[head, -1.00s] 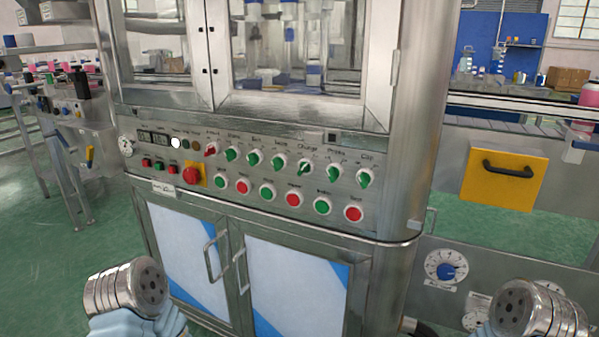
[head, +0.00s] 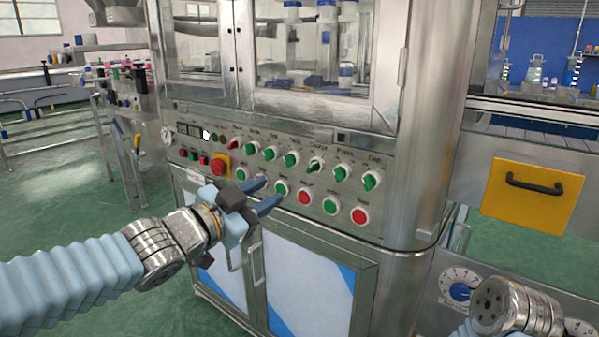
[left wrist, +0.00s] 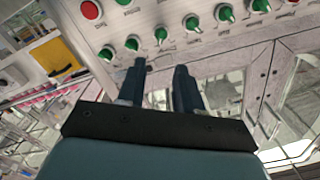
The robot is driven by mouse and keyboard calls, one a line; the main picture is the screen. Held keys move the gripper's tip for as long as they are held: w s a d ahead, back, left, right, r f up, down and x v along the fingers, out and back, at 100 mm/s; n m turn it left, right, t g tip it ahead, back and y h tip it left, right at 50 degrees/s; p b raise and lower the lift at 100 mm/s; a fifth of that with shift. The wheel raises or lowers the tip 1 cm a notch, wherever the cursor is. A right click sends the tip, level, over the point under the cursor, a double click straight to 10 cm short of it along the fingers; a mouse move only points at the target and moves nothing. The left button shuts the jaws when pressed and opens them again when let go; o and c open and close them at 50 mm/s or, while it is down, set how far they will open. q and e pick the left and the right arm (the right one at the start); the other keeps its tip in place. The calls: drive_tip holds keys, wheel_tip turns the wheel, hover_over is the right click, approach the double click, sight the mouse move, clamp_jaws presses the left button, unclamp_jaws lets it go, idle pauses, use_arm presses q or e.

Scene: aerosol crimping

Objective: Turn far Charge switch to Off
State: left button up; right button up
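The Charge switch (head: 316,165) is a green rotary knob in the upper row of the steel control panel, under the "Charge" label. Its handle looks tilted; its position marks are too small to read. It also shows in the left wrist view (left wrist: 160,34), where the panel appears upside down, just beyond the fingertips. My left gripper (head: 270,192) is open and empty. It is in front of the panel, left of and lower than the Charge switch in the head view. Its two fingers (left wrist: 160,68) are apart in the left wrist view. My right gripper is out of view.
Similar green knobs (head: 342,173) flank the Charge switch closely. Below them is a row of red and green push buttons (head: 304,198), and a red emergency stop (head: 218,166) is further left. A yellow drawer (head: 528,198) is at the right.

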sight(310, 167)
use_arm(q)
drive_tip(key=b+x, duration=0.1)
drive_tip(key=x, duration=0.5)
drive_tip(key=b+x, duration=0.1)
drive_tip(key=x, duration=0.6)
drive_tip(key=shift+w+d+r, duration=0.15)
drive_tip(key=shift+w+r, duration=0.1)
drive_tip(key=shift+c, duration=0.3)
clamp_jaws()
